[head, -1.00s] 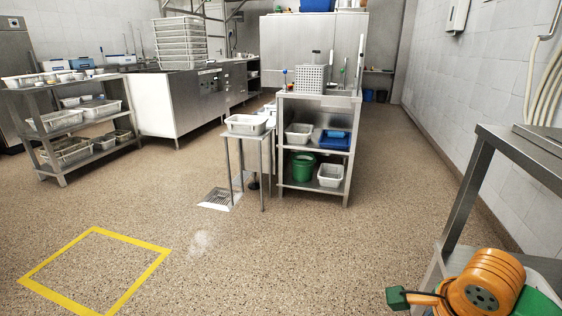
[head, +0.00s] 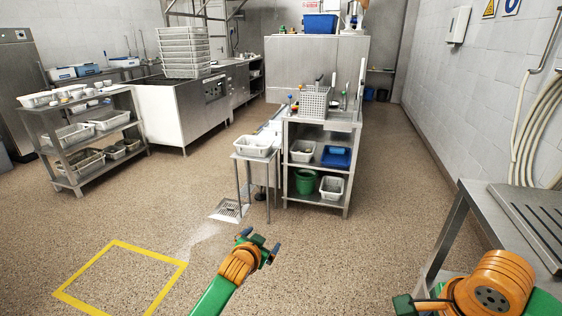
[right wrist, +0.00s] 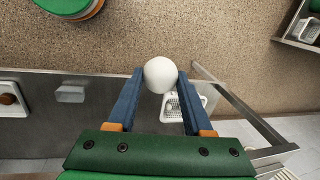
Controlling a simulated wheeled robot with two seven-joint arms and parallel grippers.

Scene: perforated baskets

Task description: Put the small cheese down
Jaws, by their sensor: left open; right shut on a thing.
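The small cheese, a smooth white rounded piece (right wrist: 160,74), shows in the right wrist view. My right gripper (right wrist: 160,82) is shut on it, with the cheese between the tips of its two blue fingers. Below the cheese is a grey metal surface (right wrist: 105,125), and I cannot tell the gap between them. My left gripper (head: 261,243) is open and empty in the head view, over the bare floor. In the head view the right gripper and the cheese cannot be made out; only parts of my right arm show at the lower right.
In the right wrist view a white perforated basket (right wrist: 196,105) shows partly behind the right finger. In the head view, a steel table (head: 480,215) stands at the right and a shelf unit (head: 320,125) in the middle. The floor between is clear.

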